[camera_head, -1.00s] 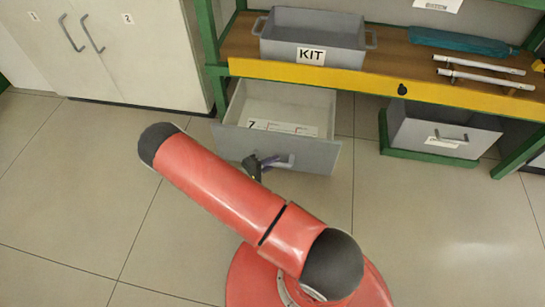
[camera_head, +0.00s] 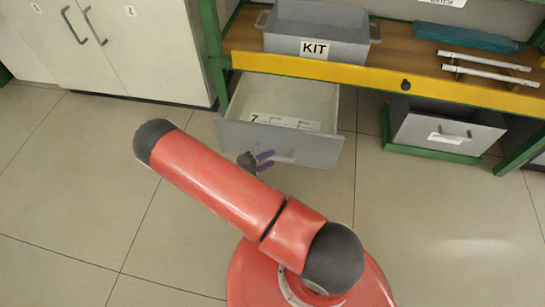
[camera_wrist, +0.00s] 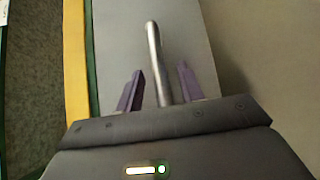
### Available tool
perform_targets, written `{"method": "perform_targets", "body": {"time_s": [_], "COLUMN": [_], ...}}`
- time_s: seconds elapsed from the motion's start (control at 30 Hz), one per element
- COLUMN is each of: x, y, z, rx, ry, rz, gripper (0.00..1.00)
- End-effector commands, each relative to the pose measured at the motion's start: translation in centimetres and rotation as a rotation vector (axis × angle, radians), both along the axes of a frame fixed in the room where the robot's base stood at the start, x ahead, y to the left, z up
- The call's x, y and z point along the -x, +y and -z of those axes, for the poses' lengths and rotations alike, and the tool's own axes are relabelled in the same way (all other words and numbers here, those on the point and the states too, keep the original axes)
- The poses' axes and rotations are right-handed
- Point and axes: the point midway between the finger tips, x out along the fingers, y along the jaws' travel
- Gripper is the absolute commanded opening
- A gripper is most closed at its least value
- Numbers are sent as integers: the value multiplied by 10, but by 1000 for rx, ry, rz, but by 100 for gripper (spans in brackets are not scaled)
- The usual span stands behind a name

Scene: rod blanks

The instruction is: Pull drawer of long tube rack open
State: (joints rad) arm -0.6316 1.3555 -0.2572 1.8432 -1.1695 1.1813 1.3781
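The grey drawer (camera_head: 290,145) under the yellow-edged shelf stands pulled out, with its light interior showing. A white card (camera_head: 283,121) marked 7 is visible inside it. My gripper (camera_head: 265,160) is at the drawer's front, by its handle (camera_head: 284,158). In the wrist view, my gripper (camera_wrist: 157,82) has its purple fingers spread, one on each side of the metal handle bar (camera_wrist: 153,45). Gaps show between the bar and both fingers. The drawer front (camera_wrist: 190,30) lies beyond the fingers.
A grey KIT bin (camera_head: 330,47), white tubes (camera_head: 484,62) and a teal item (camera_head: 466,37) are on the shelf (camera_head: 395,60). Another grey drawer (camera_head: 445,128) is at the right. White cabinets (camera_head: 140,50) stand at the left. The floor in front is clear.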

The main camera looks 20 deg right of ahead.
Motion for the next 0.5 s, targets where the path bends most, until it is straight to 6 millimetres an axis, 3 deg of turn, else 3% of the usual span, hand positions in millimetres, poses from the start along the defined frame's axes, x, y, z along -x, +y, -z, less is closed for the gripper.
{"method": "perform_targets", "body": {"time_s": [0.23, 0.5], "x": [6, 9], "y": [41, 52], "z": [-5, -7], "rx": [-2, 0], "ry": [-1, 0], "rz": [-4, -1], "gripper": [38, 38]}}
